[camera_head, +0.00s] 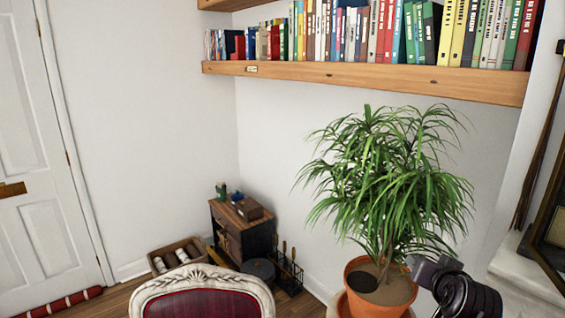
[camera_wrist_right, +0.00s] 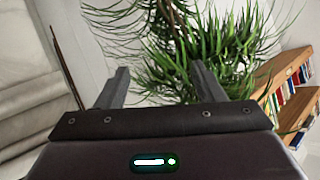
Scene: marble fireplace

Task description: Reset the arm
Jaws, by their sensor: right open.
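My right gripper (camera_wrist_right: 160,78) is open in the wrist view, with its two grey fingers spread apart and nothing between them. Green leaves of the potted plant (camera_wrist_right: 225,55) show beyond the fingers. In the head view part of my dark right arm (camera_head: 468,295) shows at the lower right, beside the orange pot (camera_head: 362,277). I cannot tell whether it touches the pot. My left gripper is in neither view.
The bushy plant (camera_head: 390,185) stands right of centre. A wooden bookshelf (camera_head: 370,77) runs above it. A carved chair (camera_head: 202,285) with a red back is at the front. A small cabinet (camera_head: 235,240) stands in the corner. A white door (camera_head: 45,150) is at the left.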

